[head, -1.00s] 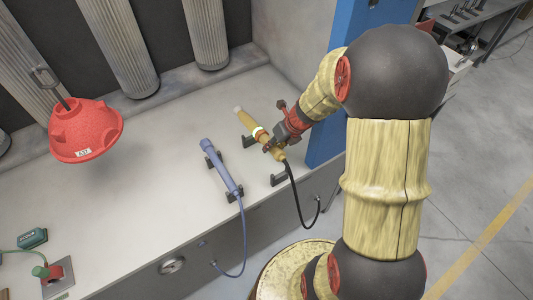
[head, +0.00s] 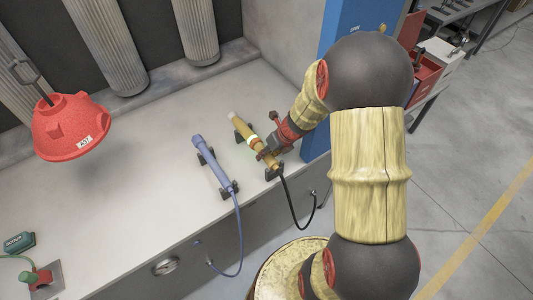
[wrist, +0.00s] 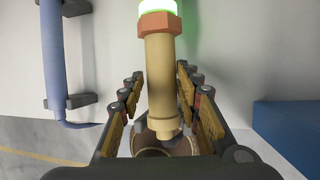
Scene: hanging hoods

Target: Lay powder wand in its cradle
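The powder wand (head: 240,124) is tan with an orange collar and a pale glowing green ring. It lies along its cradle (head: 243,133), a pair of black brackets on the bench, and looks seated in them. A black hose trails from its near end. My gripper (head: 266,152) is around the wand's near part. In the wrist view the wand (wrist: 161,75) runs between my fingers (wrist: 160,82), with a narrow gap on each side, so they look open. The bracket contact under the wand is partly hidden.
A blue wand (head: 212,163) with a blue hose lies in brackets just left. A red hood (head: 70,128) hangs over the left of the bench (head: 150,185). A blue post (head: 345,60) stands close behind my arm. A green-handled item (head: 36,278) sits front left.

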